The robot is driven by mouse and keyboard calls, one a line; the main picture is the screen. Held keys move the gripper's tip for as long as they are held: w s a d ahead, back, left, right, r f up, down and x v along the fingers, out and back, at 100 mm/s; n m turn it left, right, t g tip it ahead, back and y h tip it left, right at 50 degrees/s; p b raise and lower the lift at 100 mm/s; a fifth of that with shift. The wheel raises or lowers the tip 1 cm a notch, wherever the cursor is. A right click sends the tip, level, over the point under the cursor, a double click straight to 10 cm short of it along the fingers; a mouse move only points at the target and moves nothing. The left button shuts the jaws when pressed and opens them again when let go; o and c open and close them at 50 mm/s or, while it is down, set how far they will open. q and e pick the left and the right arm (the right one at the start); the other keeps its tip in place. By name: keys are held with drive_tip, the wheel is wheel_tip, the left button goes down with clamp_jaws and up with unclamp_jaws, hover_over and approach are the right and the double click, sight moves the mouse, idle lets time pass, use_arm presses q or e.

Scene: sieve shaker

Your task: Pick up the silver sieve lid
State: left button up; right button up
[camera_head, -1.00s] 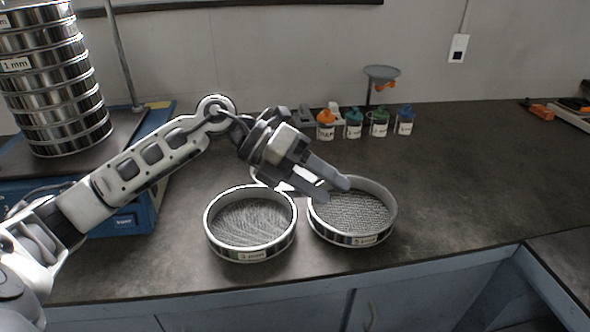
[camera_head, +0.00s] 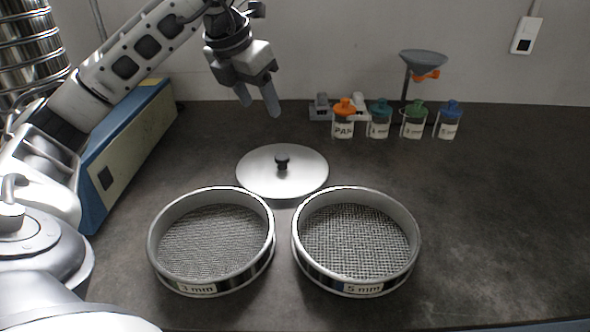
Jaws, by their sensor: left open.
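The silver sieve lid (camera_head: 255,170) lies flat on the dark counter in the middle of the head view. It is a round disc with a small black knob (camera_head: 282,161) at its centre. My left gripper (camera_head: 259,104) is open and empty, its fingers pointing down. In the picture it is above and slightly left of the lid, apart from it. My right gripper is not in view.
The 3 mm sieve (camera_head: 212,240) and the 5 mm sieve (camera_head: 357,240) stand just in front of the lid. Labelled bottles (camera_head: 412,121) and a funnel stand (camera_head: 423,63) are behind right. The right counter is clear.

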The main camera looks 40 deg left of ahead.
use_arm(q)
drive_tip(key=b, duration=0.1)
approach(281, 156)
drive_tip(key=x, duration=0.3)
drive_tip(key=shift+s+d+f, duration=0.1)
drive_tip(key=shift+s+d, duration=0.1)
drive_tip(key=shift+w+b+x, duration=0.1)
drive_tip(key=shift+b+x, duration=0.05)
drive_tip(key=shift+x, duration=1.3)
drive_tip(key=shift+w+b+x, duration=0.15)
drive_tip(key=shift+x, duration=1.3)
drive_tip(key=shift+s+a, duration=0.1)
drive_tip(key=shift+a, duration=0.05)
drive_tip(key=c, duration=1.1)
